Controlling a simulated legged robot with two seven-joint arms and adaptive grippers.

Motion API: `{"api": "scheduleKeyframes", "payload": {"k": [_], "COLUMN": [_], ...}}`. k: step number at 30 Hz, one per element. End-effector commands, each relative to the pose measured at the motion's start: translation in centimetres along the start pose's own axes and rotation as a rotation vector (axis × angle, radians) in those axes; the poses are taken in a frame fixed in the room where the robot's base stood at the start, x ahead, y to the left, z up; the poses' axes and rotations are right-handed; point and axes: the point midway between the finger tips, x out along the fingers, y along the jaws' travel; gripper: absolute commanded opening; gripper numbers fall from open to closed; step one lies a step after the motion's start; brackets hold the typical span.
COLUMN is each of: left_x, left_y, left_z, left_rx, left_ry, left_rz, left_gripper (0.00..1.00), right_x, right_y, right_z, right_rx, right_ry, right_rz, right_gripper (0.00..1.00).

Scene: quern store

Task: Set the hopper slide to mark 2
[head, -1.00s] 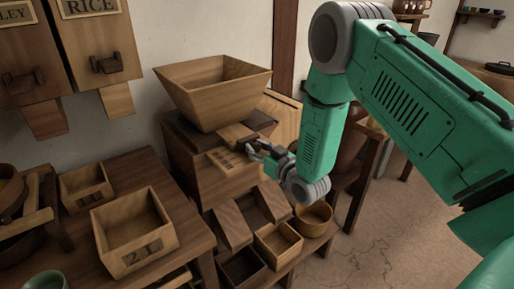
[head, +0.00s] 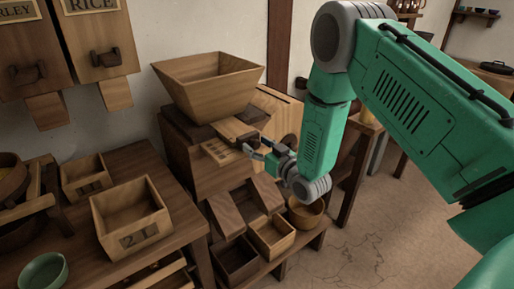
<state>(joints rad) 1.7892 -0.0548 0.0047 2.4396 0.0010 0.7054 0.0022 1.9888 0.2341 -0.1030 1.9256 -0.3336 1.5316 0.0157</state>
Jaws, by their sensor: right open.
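The wooden hopper (head: 207,88) sits on the dark brown quern case at the centre. Its light wooden slide (head: 232,127) sticks out below the hopper towards the right, with a dark end (head: 250,137). A pale plate with dark marks (head: 217,152) lies beside and below the slide. The marks are too small to read, so the slide's setting cannot be told. My right gripper (head: 254,148) is open, close to the slide's end, its fingers pointing left. Whether a finger touches the slide is unclear. My left gripper is out of view.
Below the case are an open wooden box (head: 271,238) and a round tub (head: 306,212). A box marked 21 (head: 132,218) and a smaller box (head: 87,177) stand on the left table. A green bowl (head: 44,272) is at lower left. Open floor lies at right.

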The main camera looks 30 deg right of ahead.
Motion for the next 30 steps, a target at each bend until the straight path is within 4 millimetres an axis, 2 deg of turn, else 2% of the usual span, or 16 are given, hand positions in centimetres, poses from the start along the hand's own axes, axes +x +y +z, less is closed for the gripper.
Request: {"api": "scheduleKeyframes", "payload": {"k": [7, 11, 24, 30], "left_x": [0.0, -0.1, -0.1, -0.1], "left_y": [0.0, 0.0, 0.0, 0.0], "left_z": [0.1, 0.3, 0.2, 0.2], "left_rx": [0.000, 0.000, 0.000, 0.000], "left_ry": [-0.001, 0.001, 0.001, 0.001], "left_rz": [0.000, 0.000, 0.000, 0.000], "left_gripper": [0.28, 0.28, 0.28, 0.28], "right_x": [0.0, -0.9, -9.6, -11.8], "right_y": [0.0, 0.1, 0.0, 0.0], "right_z": [0.2, 0.2, 0.1, 0.1], "right_rx": [0.001, 0.002, 0.001, 0.000], "right_ry": [-0.004, -0.006, -0.006, -0.002], "right_rz": [0.000, 0.000, 0.002, 0.000], "right_gripper": [0.47, 0.47, 0.47, 0.47]}}
